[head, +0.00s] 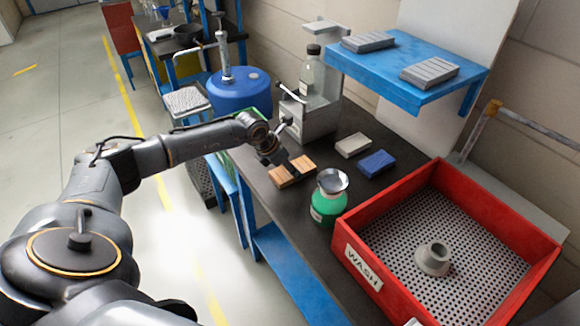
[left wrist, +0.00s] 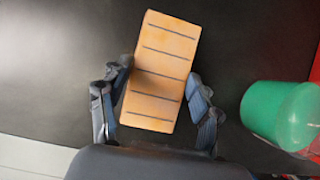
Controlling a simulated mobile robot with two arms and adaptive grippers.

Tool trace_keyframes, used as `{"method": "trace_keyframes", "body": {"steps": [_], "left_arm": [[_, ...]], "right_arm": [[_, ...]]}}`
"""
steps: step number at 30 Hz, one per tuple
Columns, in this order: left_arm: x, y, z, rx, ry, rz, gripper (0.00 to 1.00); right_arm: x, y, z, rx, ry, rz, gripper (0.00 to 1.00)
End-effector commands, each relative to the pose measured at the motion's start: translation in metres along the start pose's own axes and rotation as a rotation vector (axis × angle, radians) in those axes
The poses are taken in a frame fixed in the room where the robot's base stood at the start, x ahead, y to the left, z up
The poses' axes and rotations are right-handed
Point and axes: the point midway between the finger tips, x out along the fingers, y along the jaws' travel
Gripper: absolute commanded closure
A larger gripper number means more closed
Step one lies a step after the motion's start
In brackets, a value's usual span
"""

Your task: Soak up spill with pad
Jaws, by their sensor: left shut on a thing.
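An orange-tan pad (head: 291,171) with dark grooves lies at the bench's front edge, left of a green bottle. Part of the pad is hidden by the gripper in the head view. I cannot make out a spill on the dark bench top (head: 262,192). My right gripper is in neither view.
The green bottle (head: 325,205) with a metal funnel-like top stands close right of the pad. Behind are a beige block (head: 353,145) and a blue block (head: 377,163). A red wash tray (head: 349,237) fills the right. A blue shelf (head: 440,99) holds two grey blocks.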

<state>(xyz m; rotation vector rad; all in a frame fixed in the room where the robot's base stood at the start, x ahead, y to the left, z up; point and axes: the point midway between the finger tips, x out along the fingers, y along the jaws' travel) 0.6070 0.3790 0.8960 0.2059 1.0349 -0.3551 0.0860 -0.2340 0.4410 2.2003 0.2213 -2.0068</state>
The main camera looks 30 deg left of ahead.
Motion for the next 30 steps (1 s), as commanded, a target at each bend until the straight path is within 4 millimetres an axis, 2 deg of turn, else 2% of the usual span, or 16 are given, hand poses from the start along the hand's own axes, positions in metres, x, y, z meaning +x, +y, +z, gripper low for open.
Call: {"method": "trace_keyframes", "body": {"steps": [11, 30], "left_arm": [[-0.005, 0.0, 0.003, 0.0, -0.001, 0.0, 0.56], [-0.05, 0.0, 0.029, 0.0, -0.002, 0.0, 0.56]], "right_arm": [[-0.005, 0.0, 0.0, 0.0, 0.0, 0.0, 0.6], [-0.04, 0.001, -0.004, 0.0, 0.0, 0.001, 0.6]]}}
